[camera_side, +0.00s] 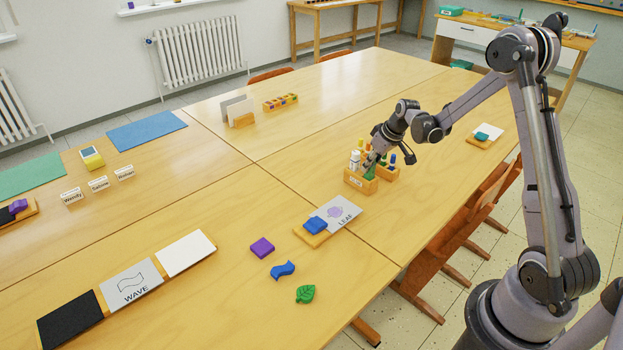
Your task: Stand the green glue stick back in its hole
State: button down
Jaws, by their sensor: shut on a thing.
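The wooden block with holes (361,184) stands on the table right of centre and holds several glue sticks. A white stick (354,160) stands upright at its left. My gripper (372,161) is shut at the block, its fingers pointing down. The green glue stick (370,173) is between or just below the fingertips, at the front of the block. The fingers hide part of it. I cannot tell whether its lower end is in a hole or in front of one.
A second holder with blue, red and yellow-topped sticks (388,171) stands right behind. Purple (262,248), blue wave (283,270) and green leaf (305,294) pieces lie nearer.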

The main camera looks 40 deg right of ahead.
jog(key=shift+f, duration=0.65)
dwell(0.8)
jog(key=c, duration=1.1)
grip_release()
jog(key=shift+o, duration=0.2)
jog(key=shift+o, duration=1.2)
jog(key=shift+r, duration=0.1)
jog(key=shift+r, duration=2.9)
